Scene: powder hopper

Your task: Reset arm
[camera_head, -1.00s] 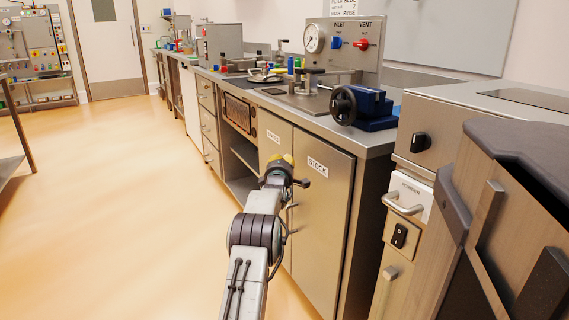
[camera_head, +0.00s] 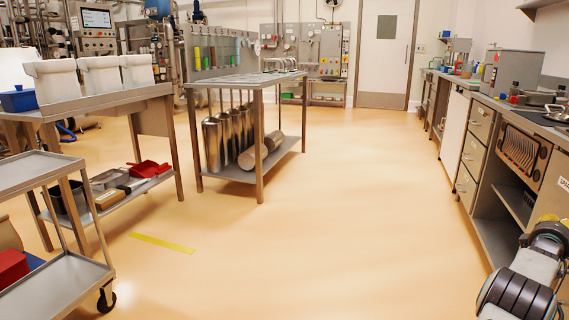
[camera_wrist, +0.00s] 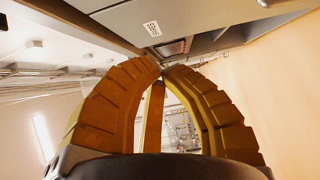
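My arm shows at the lower right edge of the head view, beside the front of the long counter (camera_head: 482,100). Its far end is partly cut off by the picture edge. In the wrist view my gripper (camera_wrist: 161,66) has ridged yellow fingers that curve inward and come together at the tips. Nothing is seen held between them. Beyond the fingertips are a grey panel with a small label (camera_wrist: 152,29) and the room behind.
A wheeled cart (camera_head: 75,275) and a bench with white bins (camera_head: 100,100) stand left. A steel table (camera_head: 262,82) with metal cylinders on its lower shelf stands mid-left. The floor (camera_head: 340,220) is open in the middle, towards a white door (camera_head: 385,55).

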